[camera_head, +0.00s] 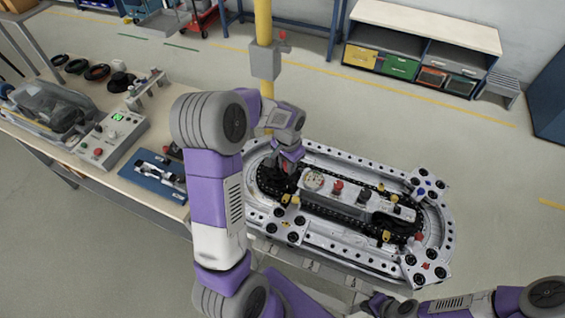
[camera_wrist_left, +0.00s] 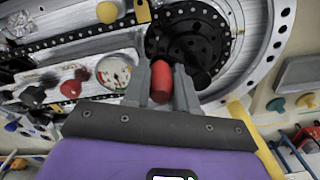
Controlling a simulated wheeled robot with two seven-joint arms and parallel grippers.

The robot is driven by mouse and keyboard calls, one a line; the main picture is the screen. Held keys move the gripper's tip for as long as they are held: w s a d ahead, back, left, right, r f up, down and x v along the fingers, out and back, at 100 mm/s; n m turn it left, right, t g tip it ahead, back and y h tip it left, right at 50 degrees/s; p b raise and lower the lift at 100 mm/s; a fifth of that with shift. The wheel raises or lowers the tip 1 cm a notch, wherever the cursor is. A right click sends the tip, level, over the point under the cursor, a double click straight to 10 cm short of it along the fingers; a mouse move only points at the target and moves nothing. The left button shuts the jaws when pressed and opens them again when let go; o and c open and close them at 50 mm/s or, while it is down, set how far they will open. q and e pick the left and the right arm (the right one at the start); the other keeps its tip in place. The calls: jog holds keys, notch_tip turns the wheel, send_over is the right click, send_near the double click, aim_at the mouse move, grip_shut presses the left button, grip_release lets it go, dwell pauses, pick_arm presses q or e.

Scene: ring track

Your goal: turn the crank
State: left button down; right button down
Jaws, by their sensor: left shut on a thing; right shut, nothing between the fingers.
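The ring track (camera_head: 310,240) is a long silver oval plate with a black chain loop. My left gripper (camera_head: 284,172) reaches down onto its left end. In the left wrist view, the crank's red handle (camera_wrist_left: 162,82) stands between the two grey fingers of the left gripper, which is shut on it. Behind it is a black round disc with holes (camera_wrist_left: 190,32). In the head view the handle is mostly hidden by the gripper. My right gripper (camera_head: 380,302) is shut and empty near the bottom edge, below the track's front side, partly cut off.
A raised panel (camera_head: 350,204) with a gauge (camera_head: 314,181) and a red knob (camera_head: 337,187) sits mid-track; the knob also shows in the wrist view (camera_wrist_left: 72,88). A workbench (camera_head: 90,170) with devices stands left. A yellow post (camera_head: 264,50) rises behind. Open floor lies right.

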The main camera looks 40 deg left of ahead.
pick_arm(q)
jog(key=shift+s+m, duration=0.15)
jog(key=shift+m, duration=0.15)
jog(key=shift+a, duration=0.1)
jog(key=c, duration=0.9)
grip_release()
jog(key=shift+r, duration=0.1)
notch_tip(320, 180, up, 7)
jog(key=shift+r, duration=0.2)
jog(key=shift+r, duration=0.1)
